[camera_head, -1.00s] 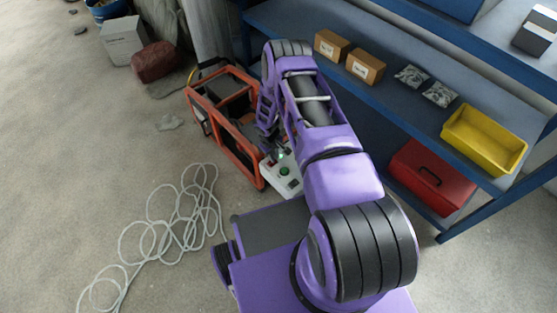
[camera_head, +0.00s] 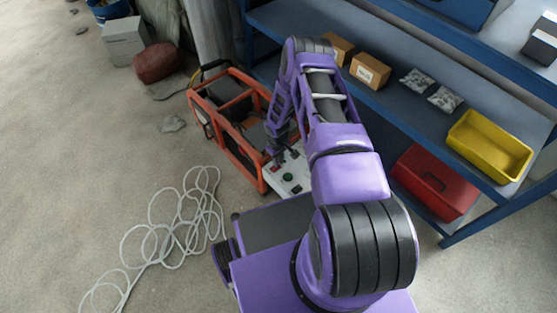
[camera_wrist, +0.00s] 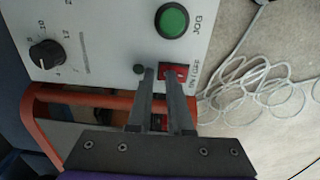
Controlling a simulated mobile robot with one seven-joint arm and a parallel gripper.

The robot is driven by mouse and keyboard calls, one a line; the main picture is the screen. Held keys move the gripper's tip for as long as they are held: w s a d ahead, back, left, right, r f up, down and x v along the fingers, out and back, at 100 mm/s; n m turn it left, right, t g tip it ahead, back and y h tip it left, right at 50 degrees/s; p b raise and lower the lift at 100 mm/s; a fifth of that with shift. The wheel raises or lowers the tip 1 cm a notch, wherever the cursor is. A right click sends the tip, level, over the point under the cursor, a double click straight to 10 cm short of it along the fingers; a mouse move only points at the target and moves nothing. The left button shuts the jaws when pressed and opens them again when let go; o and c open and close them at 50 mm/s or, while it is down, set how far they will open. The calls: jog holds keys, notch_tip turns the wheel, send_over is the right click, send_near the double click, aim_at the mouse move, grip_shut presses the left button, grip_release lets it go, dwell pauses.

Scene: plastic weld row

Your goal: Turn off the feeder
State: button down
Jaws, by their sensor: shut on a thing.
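The feeder is an orange-framed machine (camera_head: 228,128) on the floor with a pale control panel (camera_head: 291,183). In the wrist view the panel (camera_wrist: 100,25) carries a green JOG button (camera_wrist: 173,20), a black dial (camera_wrist: 46,53), a small dark round lamp (camera_wrist: 139,70) and a red switch (camera_wrist: 174,70) by the lower edge. My gripper (camera_wrist: 160,78) reaches over that edge, its fingertips at the red switch. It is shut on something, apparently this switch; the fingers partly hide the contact. In the head view my gripper (camera_head: 277,155) is at the panel's far end.
A loose white cable (camera_head: 170,235) lies coiled on the floor to the left. A blue shelf (camera_head: 400,110) with boxes, a yellow bin (camera_head: 488,146) and a red case (camera_head: 432,182) stands to the right. Floor at left is mostly clear.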

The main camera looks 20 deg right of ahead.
jog(key=shift+s+a+f, duration=0.2)
jog(key=shift+f, duration=0.4)
jog(key=shift+s+a, duration=0.25)
jog(key=shift+a, duration=0.6)
jog(key=shift+r, duration=0.15)
notch_tip(320, 180, up, 15)
jog(key=d+p, duration=0.1)
jog(key=p, duration=0.2)
jog(key=shift+w+d+p, duration=0.2)
jog(key=shift+w+p, duration=0.15)
jog(key=shift+p, duration=0.05)
